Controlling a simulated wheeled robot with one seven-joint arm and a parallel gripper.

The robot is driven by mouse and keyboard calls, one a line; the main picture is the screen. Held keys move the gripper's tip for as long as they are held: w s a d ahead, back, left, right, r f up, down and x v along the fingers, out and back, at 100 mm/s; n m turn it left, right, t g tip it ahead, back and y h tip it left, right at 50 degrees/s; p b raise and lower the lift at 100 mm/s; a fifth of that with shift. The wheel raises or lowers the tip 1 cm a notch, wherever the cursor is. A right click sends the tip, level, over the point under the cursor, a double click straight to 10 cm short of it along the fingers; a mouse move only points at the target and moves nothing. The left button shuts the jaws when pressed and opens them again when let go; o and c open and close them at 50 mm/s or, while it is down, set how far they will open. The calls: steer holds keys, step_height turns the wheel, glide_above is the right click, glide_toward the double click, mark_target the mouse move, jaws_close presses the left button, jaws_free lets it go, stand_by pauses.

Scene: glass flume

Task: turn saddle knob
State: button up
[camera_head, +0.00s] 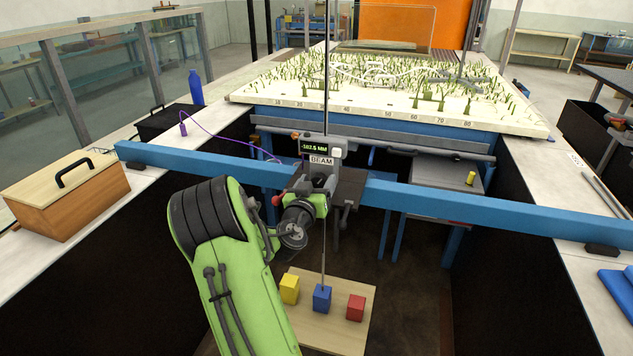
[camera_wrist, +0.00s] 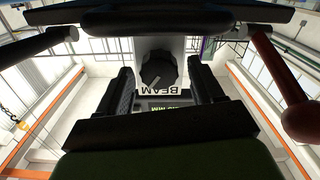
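The saddle (camera_head: 322,170) sits across the blue beam (camera_head: 420,195), with a lit display (camera_head: 317,148) and a label reading BEAM. In the wrist view the black round saddle knob (camera_wrist: 158,70), with a pale pointer line, is on a light plate above the upside-down BEAM label (camera_wrist: 160,90). My gripper (camera_head: 318,196) is close to the saddle in the head view. In the wrist view its two dark fingers (camera_wrist: 161,76) are apart, one to either side of the knob, with gaps visible. I cannot tell how far their tips are from the knob in depth.
A thin rod (camera_head: 323,255) runs down from the saddle to a blue block (camera_head: 322,298) on a wooden board (camera_head: 300,335). Yellow (camera_head: 289,289) and red (camera_head: 355,308) blocks flank it. A red-ended lever (camera_wrist: 300,120) shows at right in the wrist view.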

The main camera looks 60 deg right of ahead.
steer(key=c, duration=1)
steer(key=shift+f+b, duration=0.1)
steer(key=shift+b, duration=0.85)
steer(key=o, duration=1)
steer(key=shift+o, duration=0.2)
steer(key=s+a+b, duration=0.2)
steer(key=a+b, duration=0.6)
steer(key=a, duration=0.7)
steer(key=shift+s+a, duration=0.25)
steer(key=shift+a, duration=0.05)
